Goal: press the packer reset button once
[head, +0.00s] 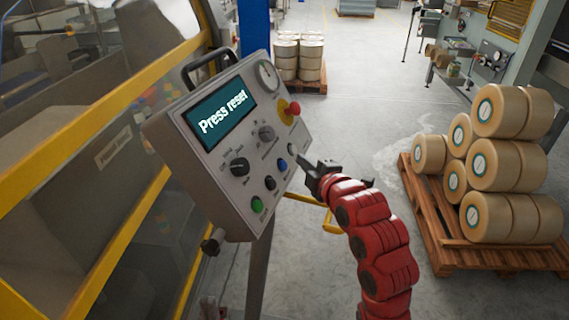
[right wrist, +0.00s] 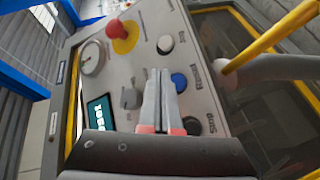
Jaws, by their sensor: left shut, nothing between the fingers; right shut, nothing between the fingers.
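A grey control panel (head: 215,150) stands tilted at the left, its screen (head: 218,112) reading "Press reset". Along its right edge are a white button (head: 292,149), a blue button (head: 282,165), a black button (head: 270,183) and a green button (head: 257,205). My right gripper (head: 303,164) is shut and empty, just right of the white and blue buttons. In the right wrist view its fingertips (right wrist: 159,72) point at the panel beside the blue button (right wrist: 179,82), below the white button (right wrist: 165,44). Contact cannot be told. My left gripper is not seen.
A red emergency stop (head: 293,108) on yellow, a gauge (head: 267,76) and two black knobs (head: 239,167) are also on the panel. A yellow-framed guard (head: 110,75) stands left. A pallet (head: 450,245) of rolls stands right. The floor between is clear.

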